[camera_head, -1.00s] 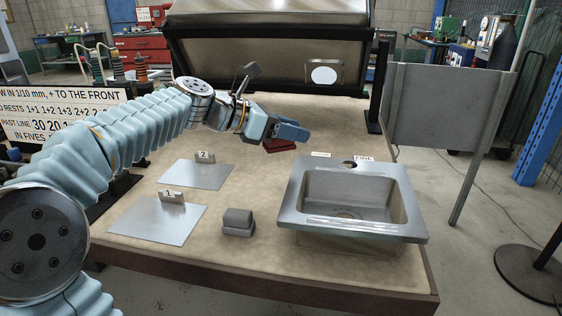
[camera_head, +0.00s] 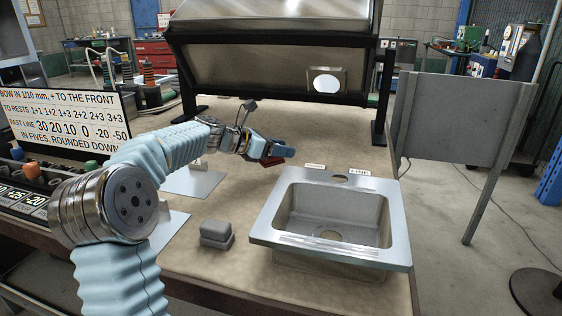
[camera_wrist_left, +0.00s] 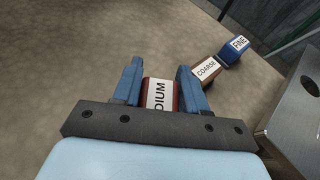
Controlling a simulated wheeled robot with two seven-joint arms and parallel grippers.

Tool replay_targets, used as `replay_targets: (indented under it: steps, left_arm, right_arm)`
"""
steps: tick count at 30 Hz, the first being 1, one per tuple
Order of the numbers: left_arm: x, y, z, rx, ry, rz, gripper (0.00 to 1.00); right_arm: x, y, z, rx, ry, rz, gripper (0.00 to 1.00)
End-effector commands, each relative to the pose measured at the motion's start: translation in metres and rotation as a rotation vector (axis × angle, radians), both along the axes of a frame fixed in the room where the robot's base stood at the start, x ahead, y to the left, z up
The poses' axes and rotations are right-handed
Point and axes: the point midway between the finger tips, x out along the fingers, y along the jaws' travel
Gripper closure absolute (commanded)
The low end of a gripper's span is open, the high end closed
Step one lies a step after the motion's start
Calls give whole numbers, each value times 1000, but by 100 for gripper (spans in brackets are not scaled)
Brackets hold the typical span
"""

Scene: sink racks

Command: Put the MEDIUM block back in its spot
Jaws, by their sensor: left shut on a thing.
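My left gripper (camera_head: 280,153) is shut on the MEDIUM block, a dark red block (camera_head: 270,163) low over the bench, behind and left of the sink. In the left wrist view, the MEDIUM block (camera_wrist_left: 158,95) sits between the two blue fingers (camera_wrist_left: 162,88), its white label partly hidden by the gripper. A COARSE block (camera_wrist_left: 206,69) and a blue FINE block (camera_wrist_left: 238,48) stand beyond it, angled in a row. I cannot tell whether the held block touches the bench. My right gripper is not in view.
The steel sink (camera_head: 264,232) stands right of the gripper; its edge also shows in the wrist view (camera_wrist_left: 300,120). A grey stacked block (camera_head: 216,234) lies left of the sink. Metal plates (camera_head: 195,183) lie under and beside my left arm. A tilted panel (camera_head: 250,66) stands behind.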

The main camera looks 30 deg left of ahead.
Motion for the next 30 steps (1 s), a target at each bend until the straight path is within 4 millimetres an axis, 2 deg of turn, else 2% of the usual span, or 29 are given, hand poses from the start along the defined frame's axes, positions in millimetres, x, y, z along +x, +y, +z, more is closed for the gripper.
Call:
replay_targets:
  steps: [4,9,21,22,27,30]
  left_arm:
    - [11,2,-15,-1,3,0,90]
    - [9,2,-40,-2,1,1,90]
    - [9,2,-45,0,0,-1,90]
    - [9,2,-46,0,0,-1,56]
    - [9,2,-45,0,0,-1,32]
    - [9,2,-45,0,0,-1,32]
  right_arm:
    - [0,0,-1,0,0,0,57]
    - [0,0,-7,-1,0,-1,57]
    - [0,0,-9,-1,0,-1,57]
    - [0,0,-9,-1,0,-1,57]
    - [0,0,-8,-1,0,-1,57]
    - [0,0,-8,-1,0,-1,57]
